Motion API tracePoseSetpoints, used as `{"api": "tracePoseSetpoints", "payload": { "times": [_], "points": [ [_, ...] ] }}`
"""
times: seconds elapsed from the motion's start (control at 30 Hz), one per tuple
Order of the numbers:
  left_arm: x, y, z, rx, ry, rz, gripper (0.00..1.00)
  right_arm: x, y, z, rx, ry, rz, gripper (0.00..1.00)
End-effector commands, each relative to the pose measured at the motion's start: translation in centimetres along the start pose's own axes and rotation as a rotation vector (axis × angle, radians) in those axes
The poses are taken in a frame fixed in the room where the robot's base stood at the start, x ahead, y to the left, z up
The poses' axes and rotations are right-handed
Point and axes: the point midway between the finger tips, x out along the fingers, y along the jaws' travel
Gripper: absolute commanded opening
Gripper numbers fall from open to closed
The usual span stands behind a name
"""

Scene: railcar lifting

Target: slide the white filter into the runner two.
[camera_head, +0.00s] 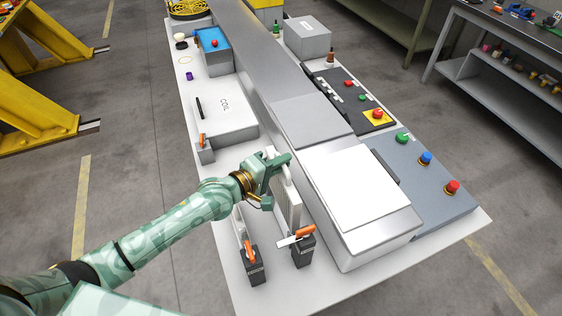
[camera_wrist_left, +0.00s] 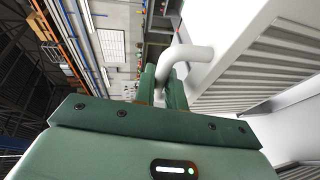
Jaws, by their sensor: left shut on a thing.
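My left gripper (camera_head: 272,172) is shut on the handle of the white filter. The white filter (camera_head: 289,203) is an upright pleated panel, beside the long grey metal housing in the head view. In the left wrist view the white tube handle (camera_wrist_left: 188,54) sits between the fingers (camera_wrist_left: 165,85), with a ribbed face (camera_wrist_left: 275,62) to its right. Two dark blocks with orange levers, one on the left (camera_head: 253,262) and one on the right (camera_head: 302,248), stand at the near end. I cannot tell which runner is two, or whether the filter's lower edge is in one. My right gripper is out of view.
The housing (camera_head: 355,192) with its white lid runs along the bench to the right. A white box marked COIL (camera_head: 222,110) and another orange-lever block (camera_head: 204,150) lie farther back. A panel with coloured buttons (camera_head: 425,178) is at the right. The bench's near edge is bare.

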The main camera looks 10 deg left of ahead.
Motion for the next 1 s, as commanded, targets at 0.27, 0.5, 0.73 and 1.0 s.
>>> {"api": "tracePoseSetpoints", "payload": {
  "times": [0.27,0.5,0.73,1.0],
  "points": [
    [0.2,-0.7,0.0,0.0,0.0,0.001,0.0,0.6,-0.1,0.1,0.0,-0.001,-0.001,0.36],
    [0.3,-1.3,0.1,0.001,0.0,0.001,0.0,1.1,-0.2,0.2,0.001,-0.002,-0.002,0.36],
    [0.4,-1.9,0.1,0.001,0.0,0.0,0.0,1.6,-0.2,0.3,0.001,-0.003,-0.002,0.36],
    [0.5,-2.6,0.2,0.001,0.0,0.0,0.0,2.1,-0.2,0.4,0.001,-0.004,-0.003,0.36]
  ]
}}
